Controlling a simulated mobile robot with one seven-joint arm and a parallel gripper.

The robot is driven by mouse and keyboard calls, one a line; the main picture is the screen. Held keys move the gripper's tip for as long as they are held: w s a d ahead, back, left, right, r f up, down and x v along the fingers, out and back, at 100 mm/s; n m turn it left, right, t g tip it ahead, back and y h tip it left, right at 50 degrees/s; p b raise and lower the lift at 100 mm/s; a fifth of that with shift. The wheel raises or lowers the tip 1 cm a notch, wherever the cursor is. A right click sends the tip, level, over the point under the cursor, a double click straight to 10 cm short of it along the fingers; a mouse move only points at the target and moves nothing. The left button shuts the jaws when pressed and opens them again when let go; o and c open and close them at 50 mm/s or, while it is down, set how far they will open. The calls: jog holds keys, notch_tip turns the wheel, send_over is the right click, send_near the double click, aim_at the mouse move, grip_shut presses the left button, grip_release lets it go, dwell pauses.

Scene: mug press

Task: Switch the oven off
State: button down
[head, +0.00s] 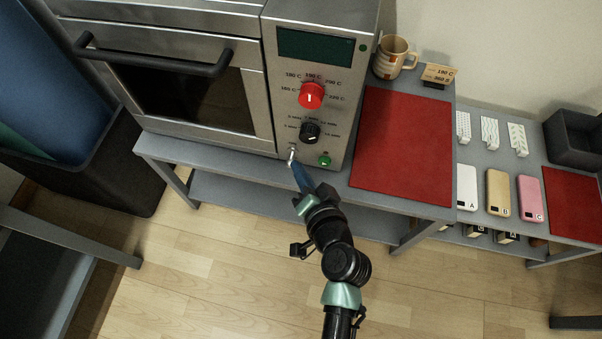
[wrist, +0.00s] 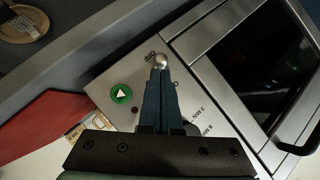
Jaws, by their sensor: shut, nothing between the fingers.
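The steel oven (head: 270,105) stands on a grey table. Its control panel has a dark display (head: 315,46), a red temperature knob (head: 311,95), a black timer knob (head: 309,132) and a green button (head: 324,160), whose white triangle shows in the wrist view (wrist: 122,94). A small metal toggle switch (head: 292,151) is at the panel's lower left; its rounded tip (wrist: 161,61) is beside an "OFF" label in the wrist view. My gripper (head: 296,168) is shut and empty, its blue fingertips (wrist: 161,75) at the toggle, seemingly touching it. The fingers hide the toggle's base.
The oven's door handle (head: 152,58) sticks out to the left. A mug (head: 395,57), a small sign (head: 438,74) and a red mat (head: 404,145) are on the table to the right. The floor (head: 200,270) in front is mostly clear.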

jog(key=shift+r, duration=0.35)
jog(key=shift+r+p, duration=0.75)
jog(key=shift+p, duration=0.05)
